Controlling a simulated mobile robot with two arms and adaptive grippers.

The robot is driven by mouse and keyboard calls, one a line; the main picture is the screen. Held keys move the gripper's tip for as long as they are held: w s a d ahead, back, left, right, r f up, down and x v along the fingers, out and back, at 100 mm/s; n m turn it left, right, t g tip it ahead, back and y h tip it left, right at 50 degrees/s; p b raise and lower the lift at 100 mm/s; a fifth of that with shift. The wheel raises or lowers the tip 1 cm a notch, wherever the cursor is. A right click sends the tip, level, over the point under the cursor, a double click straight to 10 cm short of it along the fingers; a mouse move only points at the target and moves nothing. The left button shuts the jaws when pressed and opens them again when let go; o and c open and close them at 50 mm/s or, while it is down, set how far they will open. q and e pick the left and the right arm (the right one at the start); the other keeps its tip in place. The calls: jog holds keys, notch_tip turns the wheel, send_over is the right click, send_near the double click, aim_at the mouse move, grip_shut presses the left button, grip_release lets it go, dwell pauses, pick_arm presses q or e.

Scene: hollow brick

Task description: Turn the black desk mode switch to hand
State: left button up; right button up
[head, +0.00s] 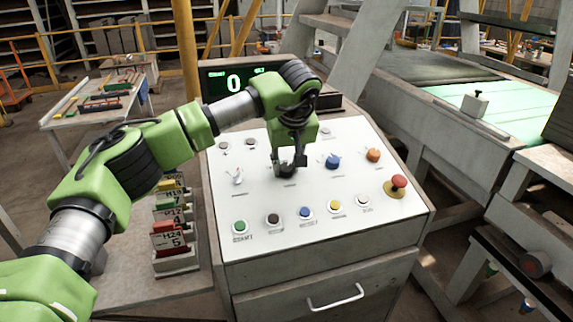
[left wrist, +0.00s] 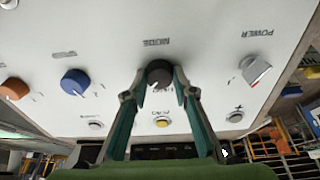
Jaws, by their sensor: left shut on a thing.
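The black desk mode switch (left wrist: 158,72) is a round knob under the upside-down MODE label in the left wrist view. My left gripper (left wrist: 158,78) is shut on it, one finger on each side. A light pointer mark shows on the knob, but its setting is too small to read. In the head view my left gripper (head: 290,165) reaches down to the middle of the white desk panel (head: 335,190) and hides most of the switch. My right gripper is not in view.
A white power switch (head: 237,177), a blue knob (head: 332,161) and an orange knob (head: 373,155) flank the mode switch. A red mushroom button (head: 398,181) stands at the panel's right. Several push buttons line the front. A display (head: 238,80) stands behind; a card rack (head: 175,240) is at left.

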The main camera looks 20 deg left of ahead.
pick_arm(q)
jog(key=n+b, duration=0.1)
jog(key=n, duration=0.3)
jog(key=shift+n+y, duration=0.3)
jog(key=n, duration=0.4)
jog(key=shift+n+g, duration=0.4)
jog(key=o, duration=1.1)
jog(key=v, duration=1.2)
jog(key=shift+w+d, duration=0.1)
jog(key=shift+d, duration=0.05)
